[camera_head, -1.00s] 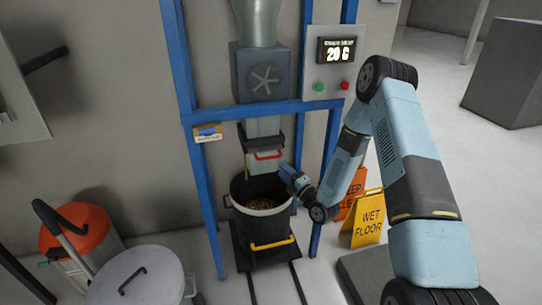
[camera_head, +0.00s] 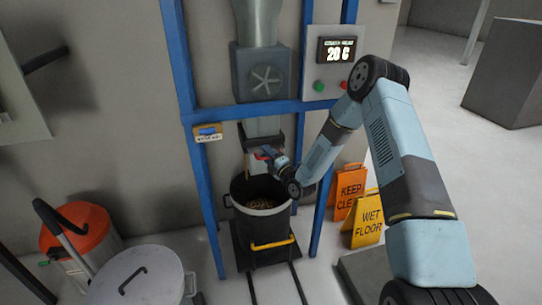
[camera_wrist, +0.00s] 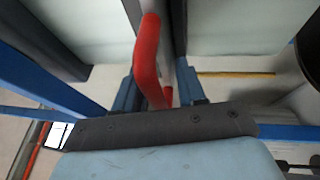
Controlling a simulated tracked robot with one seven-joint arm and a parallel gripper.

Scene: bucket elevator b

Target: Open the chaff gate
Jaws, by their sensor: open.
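The chaff gate's red handle (camera_head: 262,154) is on the front of the chute, below the fan housing and above a black bucket (camera_head: 250,210). My gripper (camera_head: 269,153) is at the handle and hides part of it and of the gate. In the wrist view, the red handle (camera_wrist: 147,50) runs between the two fingers of my gripper (camera_wrist: 157,88). The fingers are open, with gaps visible beside the handle. The pale chute face (camera_wrist: 230,28) lies behind the handle. How far the gate is slid cannot be told.
Blue frame posts (camera_head: 181,60) stand on both sides of the chute. Orange and yellow floor signs (camera_head: 368,215) stand right of the bucket. A control panel (camera_head: 330,85) with green and red buttons is above. Bins (camera_head: 135,275) stand at lower left.

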